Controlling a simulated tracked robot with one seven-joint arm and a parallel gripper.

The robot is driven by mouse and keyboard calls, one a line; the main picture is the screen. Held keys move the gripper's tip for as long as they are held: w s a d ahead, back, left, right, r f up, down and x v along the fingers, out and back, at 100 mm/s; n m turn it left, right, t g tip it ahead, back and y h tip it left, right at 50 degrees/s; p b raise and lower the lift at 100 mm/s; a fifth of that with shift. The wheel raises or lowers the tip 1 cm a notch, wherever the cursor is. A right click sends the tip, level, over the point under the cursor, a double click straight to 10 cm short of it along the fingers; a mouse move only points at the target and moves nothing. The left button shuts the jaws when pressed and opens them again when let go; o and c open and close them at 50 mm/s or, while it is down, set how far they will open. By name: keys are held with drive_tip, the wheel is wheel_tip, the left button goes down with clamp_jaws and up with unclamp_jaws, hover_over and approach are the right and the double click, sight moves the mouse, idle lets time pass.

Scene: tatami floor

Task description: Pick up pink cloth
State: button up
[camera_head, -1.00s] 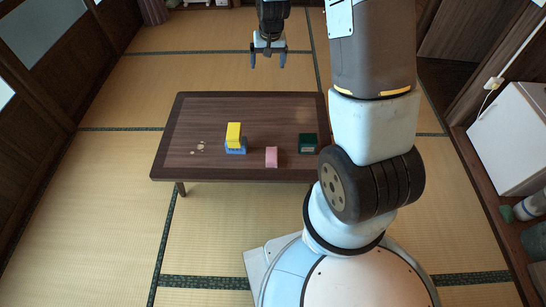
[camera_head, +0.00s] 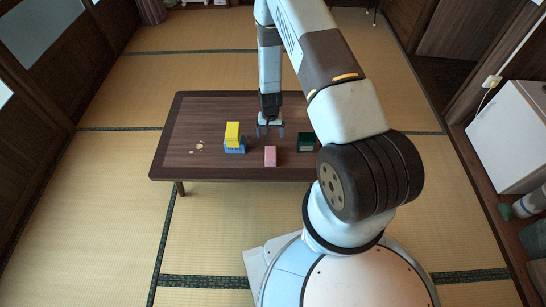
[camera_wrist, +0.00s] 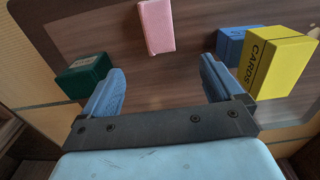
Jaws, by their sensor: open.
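The pink cloth (camera_head: 270,156) is a small folded, block-like pink piece on the dark wooden table (camera_head: 185,165), near its front edge. It also shows in the wrist view (camera_wrist: 156,27), at the top centre, beyond the fingertips. My gripper (camera_head: 270,131) hangs over the table, behind the pink cloth and apart from it. In the wrist view its two blue fingers (camera_wrist: 162,82) are spread wide with nothing between them.
A dark green box (camera_head: 306,142) stands to the right. Small pale pieces (camera_head: 197,148) lie on the table's left part. A white cabinet (camera_head: 510,135) stands at the right wall.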

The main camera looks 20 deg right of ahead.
sight(271, 155)
drive_tip(key=f, duration=0.7)
drive_tip(key=s+f, duration=0.1)
drive_tip(key=f, duration=0.3)
drive_tip(key=shift+s, duration=0.1)
drive_tip(key=shift+s+a+f, duration=0.1)
drive_tip(key=shift+a+f, duration=0.05)
drive_tip(key=shift+f, duration=1.2)
drive_tip(key=shift+s+a+f, duration=0.1)
drive_tip(key=shift+f, duration=1.25)
